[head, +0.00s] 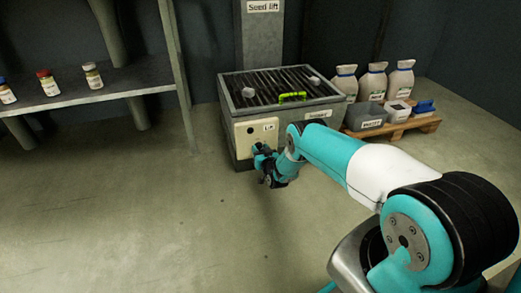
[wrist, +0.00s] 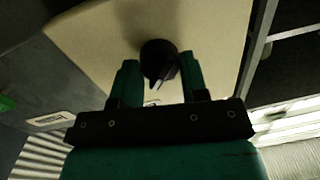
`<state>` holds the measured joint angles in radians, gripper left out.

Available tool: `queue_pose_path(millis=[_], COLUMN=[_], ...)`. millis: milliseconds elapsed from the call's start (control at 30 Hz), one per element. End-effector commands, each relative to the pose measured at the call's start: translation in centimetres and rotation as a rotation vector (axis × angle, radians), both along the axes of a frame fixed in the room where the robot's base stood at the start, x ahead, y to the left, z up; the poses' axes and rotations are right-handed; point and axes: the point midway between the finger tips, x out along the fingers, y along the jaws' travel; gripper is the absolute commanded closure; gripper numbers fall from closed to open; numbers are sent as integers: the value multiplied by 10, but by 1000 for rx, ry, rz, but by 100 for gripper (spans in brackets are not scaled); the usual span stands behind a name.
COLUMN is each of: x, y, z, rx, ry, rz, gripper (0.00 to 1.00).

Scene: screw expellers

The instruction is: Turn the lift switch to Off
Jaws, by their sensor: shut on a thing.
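The lift switch is a round black knob with a pale pointer mark (wrist: 158,60) on a cream control panel. The panel shows in the wrist view (wrist: 95,40) and on the front of the grey hopper box in the head view (head: 243,142). My gripper (wrist: 161,67) has one finger on each side of the knob and is shut on it. In the head view my gripper (head: 260,156) is at the panel's lower right and hides the knob. Any position markings around the knob cannot be read.
A pallet (head: 420,125) with white sacks and bins stands at right. A shelf (head: 120,82) with jars is at left. The front floor is open.

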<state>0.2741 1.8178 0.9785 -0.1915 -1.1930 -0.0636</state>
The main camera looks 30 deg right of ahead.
Motion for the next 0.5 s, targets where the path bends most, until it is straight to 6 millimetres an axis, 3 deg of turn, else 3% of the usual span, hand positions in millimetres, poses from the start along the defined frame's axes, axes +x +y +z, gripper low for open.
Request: queue_pose_path(millis=[500], x=[0], y=[4], z=[0], rx=[-447], ry=[130], rz=[3], gripper=[83])
